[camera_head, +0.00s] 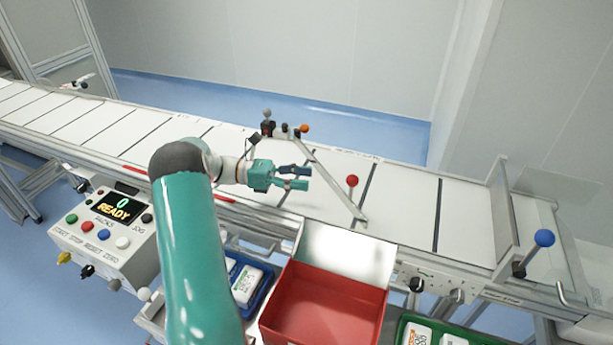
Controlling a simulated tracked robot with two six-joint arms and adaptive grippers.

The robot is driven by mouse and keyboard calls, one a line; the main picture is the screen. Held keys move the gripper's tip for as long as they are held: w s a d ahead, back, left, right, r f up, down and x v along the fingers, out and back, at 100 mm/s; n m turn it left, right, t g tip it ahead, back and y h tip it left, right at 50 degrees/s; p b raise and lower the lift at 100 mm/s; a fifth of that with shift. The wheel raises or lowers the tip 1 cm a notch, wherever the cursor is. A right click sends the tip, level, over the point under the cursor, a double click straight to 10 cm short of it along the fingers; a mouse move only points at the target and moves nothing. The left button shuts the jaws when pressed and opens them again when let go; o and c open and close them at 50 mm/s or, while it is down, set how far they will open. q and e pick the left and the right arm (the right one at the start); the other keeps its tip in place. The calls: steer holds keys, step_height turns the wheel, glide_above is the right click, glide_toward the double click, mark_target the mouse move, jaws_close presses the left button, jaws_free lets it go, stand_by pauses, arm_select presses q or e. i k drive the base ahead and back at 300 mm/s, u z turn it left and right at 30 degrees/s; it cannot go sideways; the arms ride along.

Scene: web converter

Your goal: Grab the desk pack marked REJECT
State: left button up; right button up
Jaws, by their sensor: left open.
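No pack with a readable REJECT mark shows. A white pack (246,286) with small print lies in the blue tray (262,298), partly hidden behind my left arm. Two more pale packs, one on the left (417,335) and one on the right (453,340), lie in the green tray (403,321), cut off by the bottom edge. Their print is too small to read. My left gripper (306,178) is open and empty over the conveyor belt, up and left of the red bin and apart from the packs. My right gripper is not in view.
The red bin (325,303) is empty, with a pale flap at its back. A diagonal bar (335,185) with a red knob (352,181) crosses the belt (400,205) beside my gripper. The control box (110,230) reads READY. A blue-knobbed lever (544,238) stands at right.

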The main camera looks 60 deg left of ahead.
mark_target(249, 282)
steer(key=k, duration=1)
